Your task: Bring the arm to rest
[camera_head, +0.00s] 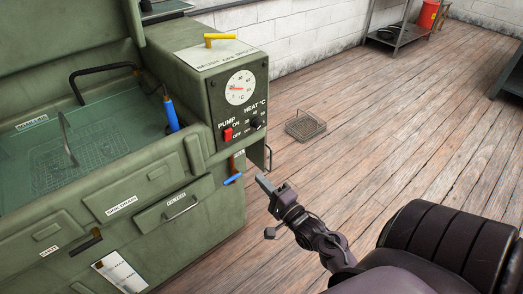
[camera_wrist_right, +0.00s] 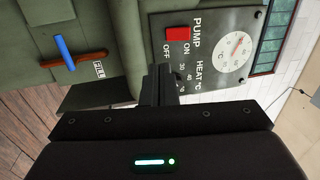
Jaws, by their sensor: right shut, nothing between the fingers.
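My right gripper (camera_head: 264,184) is in the head view, in front of the lower right corner of a green washing machine (camera_head: 175,212). Its fingers are shut and empty. In the right wrist view, the closed fingers (camera_wrist_right: 164,84) point toward the machine's control panel (camera_wrist_right: 215,45), with its red pump switch and round dial. Bare floor shows around the gripper in the head view, and I cannot tell the exact gap to the machine. My left gripper is not in either view.
A blue-handled valve (camera_head: 233,179) sticks out of the machine close to my right gripper. A wire basket (camera_head: 305,126) lies on the wooden floor (camera_head: 400,150) beyond. A metal shelf (camera_head: 396,36) and a red bucket (camera_head: 428,14) stand by the back wall.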

